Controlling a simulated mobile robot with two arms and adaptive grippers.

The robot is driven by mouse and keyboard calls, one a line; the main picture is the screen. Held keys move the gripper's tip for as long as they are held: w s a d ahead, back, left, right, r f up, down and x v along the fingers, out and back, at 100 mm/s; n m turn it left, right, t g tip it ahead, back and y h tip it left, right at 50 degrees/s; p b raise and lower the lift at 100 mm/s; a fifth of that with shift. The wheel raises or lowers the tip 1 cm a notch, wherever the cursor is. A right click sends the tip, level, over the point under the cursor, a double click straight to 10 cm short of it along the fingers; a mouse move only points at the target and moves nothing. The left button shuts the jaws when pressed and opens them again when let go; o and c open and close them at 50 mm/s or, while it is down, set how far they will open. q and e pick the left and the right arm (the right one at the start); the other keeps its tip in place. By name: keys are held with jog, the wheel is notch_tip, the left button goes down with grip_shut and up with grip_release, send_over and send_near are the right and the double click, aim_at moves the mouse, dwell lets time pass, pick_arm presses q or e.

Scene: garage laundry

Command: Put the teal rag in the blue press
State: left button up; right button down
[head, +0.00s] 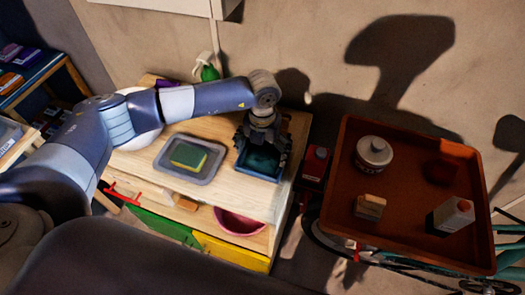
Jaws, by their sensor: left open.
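My left gripper (262,143) points down over the right end of the wooden worktop. It is open, right above a dark blue box-like container (257,176), which looks like the blue press. A dark teal patch (263,160) shows inside the container, under the fingers, and looks like the teal rag. The fingers and shadow partly hide it, so I cannot tell its full shape or whether the fingers touch it. My right gripper is not in view.
A grey tray (170,172) with a green and yellow sponge (188,155) lies left of the container. A red container (315,163) stands to the right.

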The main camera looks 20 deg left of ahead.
aim_at(263, 151)
pick_arm(q)
notch_tip(263, 151, up, 12)
jog(key=b, duration=0.2)
dwell(0.5)
